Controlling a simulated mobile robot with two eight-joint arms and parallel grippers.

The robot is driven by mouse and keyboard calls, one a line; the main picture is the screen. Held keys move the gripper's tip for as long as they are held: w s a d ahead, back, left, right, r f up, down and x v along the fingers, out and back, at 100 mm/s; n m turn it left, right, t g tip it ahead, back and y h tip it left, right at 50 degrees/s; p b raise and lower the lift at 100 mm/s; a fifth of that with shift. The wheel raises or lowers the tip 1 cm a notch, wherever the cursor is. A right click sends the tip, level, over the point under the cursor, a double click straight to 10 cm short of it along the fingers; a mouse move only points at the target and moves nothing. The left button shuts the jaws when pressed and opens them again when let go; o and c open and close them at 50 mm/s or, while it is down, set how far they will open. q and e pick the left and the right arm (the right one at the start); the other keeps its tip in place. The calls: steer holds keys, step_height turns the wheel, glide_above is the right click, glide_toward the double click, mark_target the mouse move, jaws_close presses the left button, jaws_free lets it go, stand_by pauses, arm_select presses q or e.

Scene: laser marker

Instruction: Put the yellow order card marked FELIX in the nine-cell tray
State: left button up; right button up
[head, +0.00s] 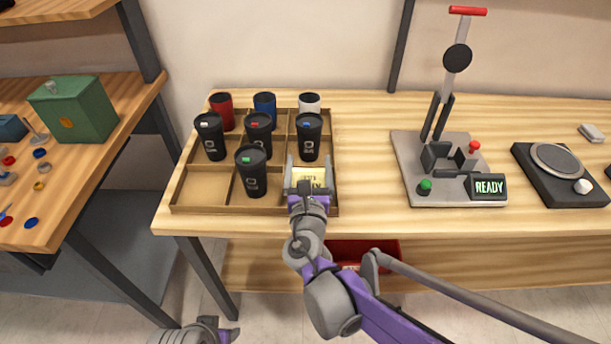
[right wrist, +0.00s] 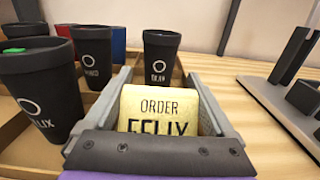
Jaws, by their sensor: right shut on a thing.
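The yellow order card (head: 309,179) reads ORDER FELIX in the right wrist view (right wrist: 158,108). My right gripper (head: 308,170) is shut on it, with a finger at each side. The card is over or in the front-right cell of the wooden nine-cell tray (head: 207,208); whether it touches the tray floor is hidden. The black cup marked FELIX (right wrist: 38,95), with a green mark on top, stands left of the card; it is in the front-middle cell in the head view (head: 252,174). My left gripper (head: 226,336) shows only partly at the bottom edge.
Three black cups, including one (head: 308,138) behind the card, fill the middle row. Red (head: 222,108), blue (head: 265,106) and white (head: 309,104) cups fill the back row. The front-left cell (head: 203,187) is empty. A lever press (head: 450,170) stands right of the tray.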

mark_target(309, 176)
steer(key=shift+f+b, duration=0.6)
steer(key=shift+f, duration=1.2)
steer(key=shift+f, duration=0.2)
steer(key=o, duration=1)
steer(key=shift+o, duration=0.2)
steer(key=shift+r, duration=0.15)
